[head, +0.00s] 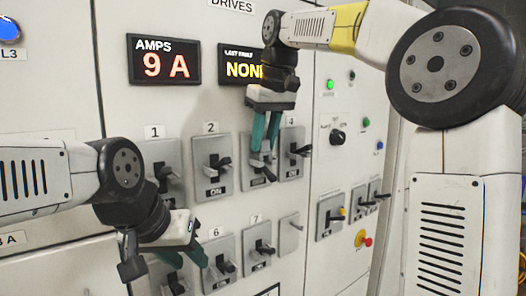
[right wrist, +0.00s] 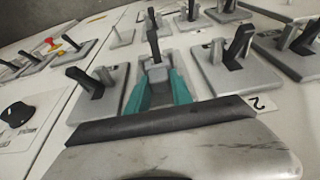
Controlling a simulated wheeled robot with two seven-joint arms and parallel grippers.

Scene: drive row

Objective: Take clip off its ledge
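My right gripper (head: 261,157) is at the third switch of the top row in the head view, pointing down. In the right wrist view its teal fingers (right wrist: 159,84) stand apart on either side of a small grey block (right wrist: 157,73), likely the clip. I cannot tell whether they press on it. A black lever (right wrist: 153,46) rises just beyond the block. My left gripper (head: 186,261) is low at the left of the head view, before the lower row. Its two teal fingers are apart, and I see nothing between them.
Switch 2 (head: 212,167) and switch 4 (head: 291,153) flank the right gripper closely. Switch 6 (head: 220,262) and switch 7 (head: 259,246) are below. An AMPS display (head: 165,60) reads 9 A. A red-and-yellow knob (head: 363,239) sits at the lower right.

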